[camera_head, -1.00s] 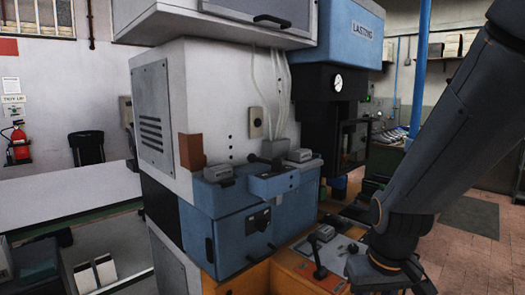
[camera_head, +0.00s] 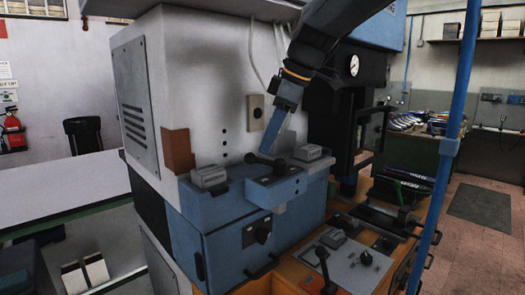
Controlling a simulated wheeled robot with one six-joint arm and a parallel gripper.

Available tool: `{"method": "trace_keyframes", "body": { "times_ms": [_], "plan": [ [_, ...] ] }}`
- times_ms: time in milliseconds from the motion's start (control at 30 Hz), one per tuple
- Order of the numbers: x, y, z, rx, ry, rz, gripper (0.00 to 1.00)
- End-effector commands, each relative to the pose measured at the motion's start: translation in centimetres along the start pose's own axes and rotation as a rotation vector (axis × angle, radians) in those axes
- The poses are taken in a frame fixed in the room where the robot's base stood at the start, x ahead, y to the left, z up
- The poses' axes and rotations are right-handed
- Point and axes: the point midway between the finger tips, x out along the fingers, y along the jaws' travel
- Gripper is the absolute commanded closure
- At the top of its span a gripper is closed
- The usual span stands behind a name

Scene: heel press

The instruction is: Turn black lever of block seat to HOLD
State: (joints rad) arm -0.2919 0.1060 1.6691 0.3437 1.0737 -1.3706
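A small blue block (camera_head: 275,190) juts from the front of the blue-grey press housing. A black lever (camera_head: 278,165) with a round knob lies across its top, knob end to the left. My gripper (camera_head: 268,147) comes down from the upper right, its narrow blue end tilted and close above this lever. I cannot tell whether it touches the lever, or whether its fingers are apart. A second black lever (camera_head: 323,266) stands up from the grey control panel at lower right. No HOLD label is readable.
Grey box-shaped pieces (camera_head: 210,178) and (camera_head: 307,152) flank the block. A blue vertical pole (camera_head: 450,145) stands at right, and a gauge (camera_head: 353,65) is on the dark press part.

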Motion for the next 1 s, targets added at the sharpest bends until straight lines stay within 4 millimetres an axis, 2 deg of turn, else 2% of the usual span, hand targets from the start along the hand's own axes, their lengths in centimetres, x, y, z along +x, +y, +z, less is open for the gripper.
{"method": "trace_keyframes", "body": {
  "times_ms": [100, 300, 667, 700, 867, 1000],
  "plan": [
    [1.9, -0.1, 0.0, 0.002, -0.001, -0.003, 0.70],
    [4.2, 0.0, 0.0, 0.002, 0.000, -0.001, 0.70],
    [5.0, 0.1, 0.0, 0.002, 0.000, 0.002, 0.70],
    [5.0, 0.1, 0.0, 0.002, 0.000, 0.002, 0.71],
    [5.0, 0.0, 0.0, 0.003, 0.000, 0.002, 0.98],
    [5.0, 0.1, 0.0, 0.003, 0.001, 0.002, 1.00]
  ]
}}
